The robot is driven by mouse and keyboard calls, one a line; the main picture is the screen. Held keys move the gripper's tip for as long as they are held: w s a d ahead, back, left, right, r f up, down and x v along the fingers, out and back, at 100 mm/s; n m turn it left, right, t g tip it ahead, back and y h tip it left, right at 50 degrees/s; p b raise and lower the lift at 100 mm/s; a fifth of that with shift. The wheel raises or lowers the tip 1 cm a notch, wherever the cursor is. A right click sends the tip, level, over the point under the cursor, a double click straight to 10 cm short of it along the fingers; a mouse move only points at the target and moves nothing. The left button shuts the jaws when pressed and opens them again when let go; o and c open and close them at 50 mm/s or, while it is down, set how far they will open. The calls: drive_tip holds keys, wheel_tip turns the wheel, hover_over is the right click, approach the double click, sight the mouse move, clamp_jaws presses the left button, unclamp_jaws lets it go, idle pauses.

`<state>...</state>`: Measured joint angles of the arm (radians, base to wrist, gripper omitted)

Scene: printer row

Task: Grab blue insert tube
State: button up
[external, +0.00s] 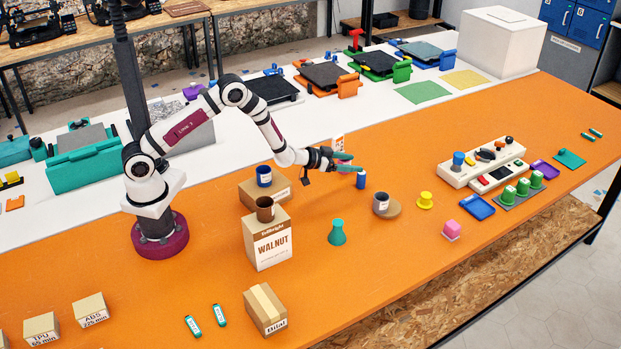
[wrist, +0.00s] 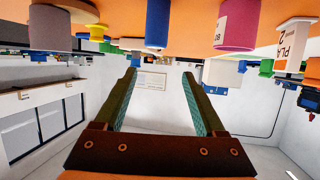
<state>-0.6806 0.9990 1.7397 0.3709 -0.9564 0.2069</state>
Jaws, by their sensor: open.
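The blue insert tube (external: 361,181) stands upright on the orange table, just past the tips of my gripper. It also shows in the wrist view (wrist: 158,22) at the top middle, where the picture is upside down. My gripper (external: 354,162) is open, with nothing between its fingers. It points outward over the table, nearly level, near the top of the tube. In the wrist view my gripper (wrist: 158,76) has its fingers spread on either side of the tube's line, with the tube beyond them. No contact between fingers and tube shows.
A magenta cylinder (wrist: 236,24) and a PLA box (wrist: 291,45) stand to one side of the tube in the wrist view. A grey mug (external: 381,203), yellow piece (external: 425,200) and teal flask (external: 337,232) stand nearby. The walnut box (external: 268,240) is nearer my base.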

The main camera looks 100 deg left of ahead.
sight(361, 180)
drive_tip(key=f, duration=0.2)
drive_tip(key=w+f, duration=0.1)
drive_tip(key=shift+w+a+f, duration=0.1)
drive_tip(key=shift+a+f, duration=0.2)
drive_tip(key=x, duration=0.6)
drive_tip(key=shift+w+d, duration=0.25)
clamp_jaws()
